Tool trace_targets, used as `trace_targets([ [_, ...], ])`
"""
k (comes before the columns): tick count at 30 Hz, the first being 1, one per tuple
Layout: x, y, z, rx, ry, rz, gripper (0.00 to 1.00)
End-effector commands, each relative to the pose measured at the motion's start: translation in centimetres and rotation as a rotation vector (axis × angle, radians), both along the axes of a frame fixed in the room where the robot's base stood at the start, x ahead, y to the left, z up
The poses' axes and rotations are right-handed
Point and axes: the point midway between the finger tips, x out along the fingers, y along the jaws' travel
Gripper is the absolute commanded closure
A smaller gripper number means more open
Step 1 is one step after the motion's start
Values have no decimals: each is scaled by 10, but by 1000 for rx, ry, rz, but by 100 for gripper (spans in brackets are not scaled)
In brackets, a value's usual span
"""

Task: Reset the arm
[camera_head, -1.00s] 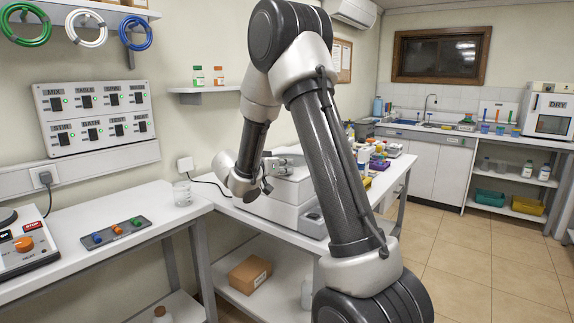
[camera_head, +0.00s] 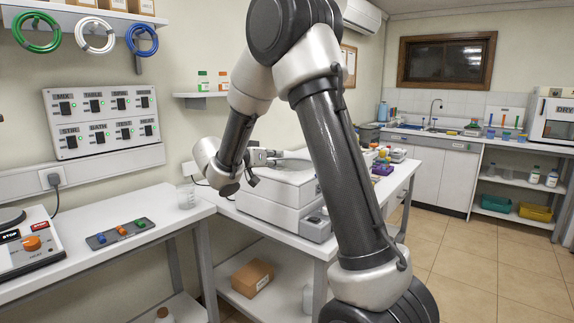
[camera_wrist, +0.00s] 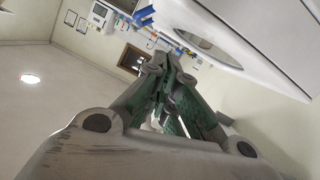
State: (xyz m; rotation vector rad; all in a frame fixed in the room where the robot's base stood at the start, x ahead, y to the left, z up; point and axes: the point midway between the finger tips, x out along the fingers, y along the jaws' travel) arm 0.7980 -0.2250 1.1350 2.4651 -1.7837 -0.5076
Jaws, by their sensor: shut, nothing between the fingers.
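My arm (camera_head: 335,160) rises from the bottom of the head view, bends at the top and folds back down to the left. My gripper (camera_head: 266,156) is small there, pointing right in front of the white box-shaped machine (camera_head: 262,213) on the far bench, and partly hidden by the wrist. In the wrist view my gripper (camera_wrist: 160,65) is shut, its green-padded fingers together with nothing between them. I cannot tell how far it is from the machine.
A glass beaker (camera_head: 187,196) stands on the left bench beside a small tray (camera_head: 121,232) and a device with an orange knob (camera_head: 32,243). A switch panel (camera_head: 102,120) is on the wall. A brown box (camera_head: 252,277) sits on the lower shelf. Open tiled floor (camera_head: 465,265) lies right.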

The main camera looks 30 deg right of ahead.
Motion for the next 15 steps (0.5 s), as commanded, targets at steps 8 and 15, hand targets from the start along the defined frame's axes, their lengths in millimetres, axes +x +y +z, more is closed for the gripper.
trace_targets([
  [8, -12, 33, 9, -1, -1, 2, 100],
  [15, -13, 35, 10, -8, 23, 6, 100],
])
